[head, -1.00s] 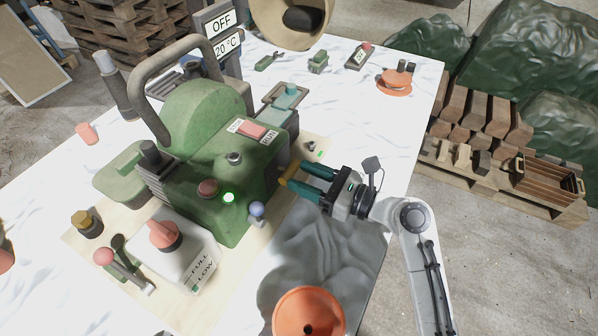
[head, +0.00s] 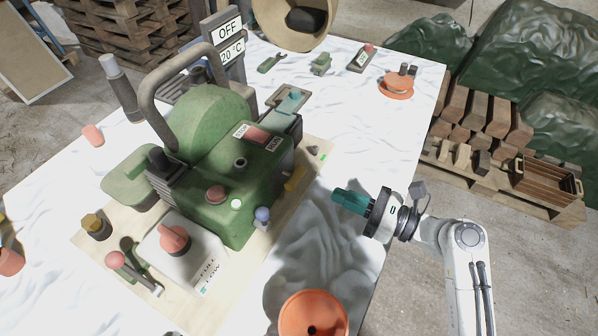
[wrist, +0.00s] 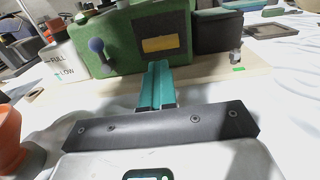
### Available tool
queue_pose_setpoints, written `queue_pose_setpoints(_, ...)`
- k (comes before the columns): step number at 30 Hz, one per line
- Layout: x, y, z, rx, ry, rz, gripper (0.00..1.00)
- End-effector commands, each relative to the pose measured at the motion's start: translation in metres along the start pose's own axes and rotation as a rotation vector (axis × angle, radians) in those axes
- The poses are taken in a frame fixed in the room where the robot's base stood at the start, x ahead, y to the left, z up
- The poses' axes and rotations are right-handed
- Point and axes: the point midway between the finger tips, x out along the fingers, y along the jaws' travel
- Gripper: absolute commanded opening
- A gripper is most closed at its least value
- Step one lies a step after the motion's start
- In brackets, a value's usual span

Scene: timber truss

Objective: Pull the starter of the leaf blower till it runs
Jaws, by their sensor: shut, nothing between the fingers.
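The green leaf blower (head: 215,145) stands on a pale board on the table, with a grey carrying handle arched over it. Its yellow starter grip (head: 295,178) sits against the right side of the housing; in the wrist view the starter grip (wrist: 162,44) lies in a dark recess straight beyond my fingertips. My gripper (head: 335,195) is shut and empty, with its teal fingers together, to the right of the starter grip and apart from it. In the wrist view my gripper (wrist: 158,66) points at the housing. The small round lamp (head: 236,203) on the blower looks white, without glow.
A display (head: 228,38) behind reads OFF and 20 °C. A blue-knobbed lever (head: 262,214) stands beside the recess, and an orange funnel-like pot (head: 312,316) is at the front. A white tank (head: 185,255) marked FULL and LOW sits left.

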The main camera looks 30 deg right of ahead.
Motion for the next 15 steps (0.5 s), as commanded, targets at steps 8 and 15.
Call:
queue_pose_setpoints(8, -0.051, 0.000, 0.002, 0.001, 0.001, -0.003, 0.00)
queue_pose_setpoints(15, -0.058, 0.000, 0.000, 0.000, 0.001, -0.002, 0.00)
